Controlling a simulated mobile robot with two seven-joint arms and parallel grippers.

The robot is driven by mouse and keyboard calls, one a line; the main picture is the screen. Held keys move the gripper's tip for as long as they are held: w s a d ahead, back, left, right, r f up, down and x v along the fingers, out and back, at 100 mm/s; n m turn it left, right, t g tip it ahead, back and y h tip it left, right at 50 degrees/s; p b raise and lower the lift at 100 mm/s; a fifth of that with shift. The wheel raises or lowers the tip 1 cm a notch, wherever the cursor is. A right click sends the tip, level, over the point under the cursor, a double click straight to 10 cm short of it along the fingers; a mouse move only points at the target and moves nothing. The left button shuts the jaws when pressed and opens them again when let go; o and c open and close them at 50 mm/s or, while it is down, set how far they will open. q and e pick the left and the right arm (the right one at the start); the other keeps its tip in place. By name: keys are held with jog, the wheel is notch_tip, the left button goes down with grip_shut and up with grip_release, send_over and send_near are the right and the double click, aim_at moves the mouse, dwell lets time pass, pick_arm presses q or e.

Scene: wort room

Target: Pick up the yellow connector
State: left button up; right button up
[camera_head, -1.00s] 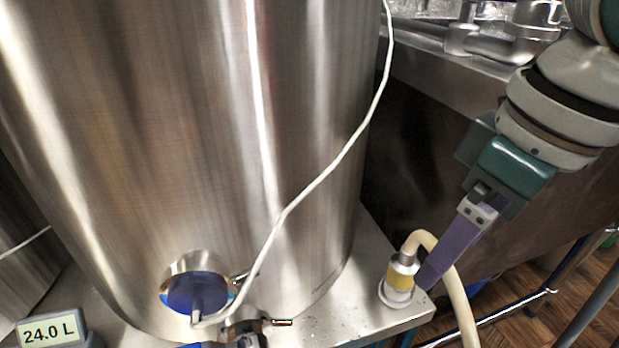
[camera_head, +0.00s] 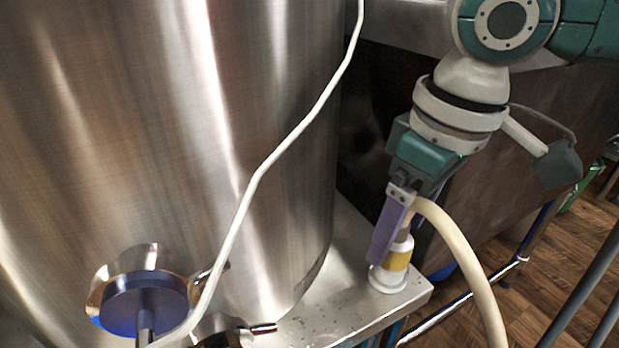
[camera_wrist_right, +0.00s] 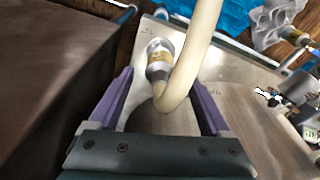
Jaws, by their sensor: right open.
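The yellow connector (camera_head: 397,260) stands upright on the right end of the metal shelf, with a white flange at its foot and a cream hose (camera_head: 468,262) leaving its top. It also shows in the right wrist view (camera_wrist_right: 157,64), beyond the fingertips and roughly between them. My right gripper (camera_head: 390,245) is over the connector, and one purple finger hides part of it. In the right wrist view the purple fingers (camera_wrist_right: 160,90) are apart, with the hose passing between them. My left gripper is not in view.
A large steel vessel (camera_head: 150,120) fills the left, with a white cable (camera_head: 265,170) hanging down its front. The metal shelf (camera_head: 350,285) ends just right of the connector. Wall-like dark panel (camera_head: 390,110) stands behind my right arm. Blue material (camera_wrist_right: 220,15) shows in the right wrist view.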

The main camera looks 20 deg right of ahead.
jog(key=shift+f, duration=0.5)
jog(key=shift+r, duration=0.15)
grip_shut()
